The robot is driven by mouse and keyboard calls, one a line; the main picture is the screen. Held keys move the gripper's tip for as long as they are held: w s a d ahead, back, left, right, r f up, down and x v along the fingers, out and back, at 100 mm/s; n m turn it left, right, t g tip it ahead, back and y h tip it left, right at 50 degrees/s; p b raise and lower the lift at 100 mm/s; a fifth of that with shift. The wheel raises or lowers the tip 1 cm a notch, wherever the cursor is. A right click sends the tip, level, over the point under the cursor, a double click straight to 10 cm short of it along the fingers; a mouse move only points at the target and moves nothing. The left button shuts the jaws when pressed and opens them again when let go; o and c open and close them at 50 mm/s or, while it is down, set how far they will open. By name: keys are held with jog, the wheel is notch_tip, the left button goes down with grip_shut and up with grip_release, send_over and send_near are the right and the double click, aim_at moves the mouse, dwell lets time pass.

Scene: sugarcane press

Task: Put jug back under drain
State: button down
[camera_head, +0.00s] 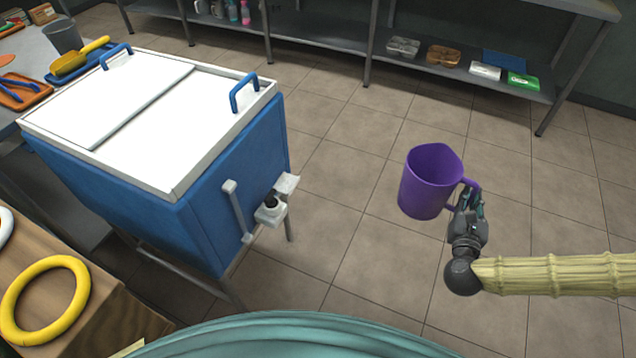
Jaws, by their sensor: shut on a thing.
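A purple jug (425,186) is held up over the tiled floor right of the middle, upright or nearly so, with its open top showing. My gripper (469,205) is shut on the jug's handle at its right side. A blue bin with white lids (240,165) stands on legs at the left. A small drain outlet (271,207) with a dark opening sticks out of the bin's right side, low down. The jug is well to the right of the drain, apart from it. The inside bottom of the jug is hidden.
A pale vertical bar (238,212) is beside the drain. A wooden block with a yellow ring (45,298) is at lower left. A grey table with tools (30,50) is at upper left. Metal shelving (460,72) lines the back. Floor between bin and jug is clear.

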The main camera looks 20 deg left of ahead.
jog(key=w+a+f+n+y+b, duration=0.1)
jog(key=a+f+b, duration=0.2)
jog(key=f+b, duration=0.6)
jog(key=w+a+f+b, duration=0.1)
jog(key=a+f+b, duration=0.2)
jog(key=f+b, duration=0.6)
jog(key=w+a+f+n+y+b, duration=0.1)
jog(key=a+f+b, duration=0.4)
jog(key=f, duration=0.7)
jog(key=s+a+f+n+g+y+b, duration=0.1)
jog(key=s+a+f+y+b, duration=0.25)
jog(key=a, duration=0.75)
jog(key=s+a+f+n+y+b, duration=0.15)
jog(key=s+a+f, duration=0.35)
jog(key=a, duration=0.6)
jog(key=s+a+f+n+g+y+b, duration=0.1)
jog(key=s+a+f+y+b, duration=0.15)
jog(key=a+f, duration=0.6)
notch_tip(320, 180, down, 7)
jog(key=a+b, duration=0.2)
jog(key=b, duration=0.4)
jog(key=shift+s+a+r+h, duration=0.2)
jog(key=shift+h, duration=0.15)
jog(key=shift+f, duration=0.15)
jog(key=c, duration=1.5)
grip_release()
jog(key=shift+o, duration=0.3)
